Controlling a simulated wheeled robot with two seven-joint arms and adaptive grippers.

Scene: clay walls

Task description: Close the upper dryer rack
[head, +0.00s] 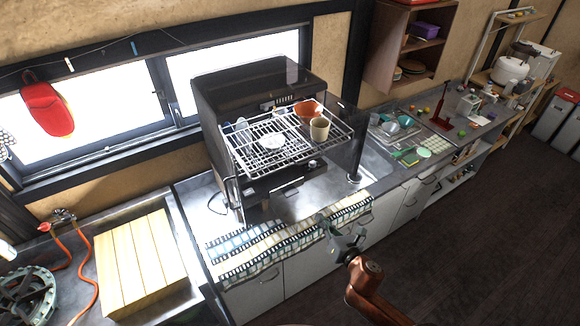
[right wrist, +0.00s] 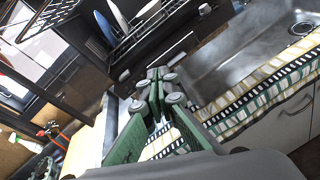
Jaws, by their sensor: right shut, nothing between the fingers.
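The upper dryer rack (head: 285,138) is a white wire rack that sticks out of the front of the black dish dryer (head: 243,88). It carries an orange bowl (head: 306,109), a beige cup (head: 319,129) and a white dish (head: 272,141). In the right wrist view part of a rack (right wrist: 150,28) with plates shows at the top. My right gripper (head: 335,226) is in front of the counter edge, below and to the right of the rack, apart from it. Its fingers also show in the right wrist view (right wrist: 157,78), shut and empty. My left gripper is not in view.
A patterned cloth (head: 285,240) lies along the counter's front edge. The metal sink (head: 350,190) is beside the dryer. A wooden board (head: 135,262) lies at left. Dishes and a sponge (head: 408,157) are to the right. The floor (head: 470,250) at right is clear.

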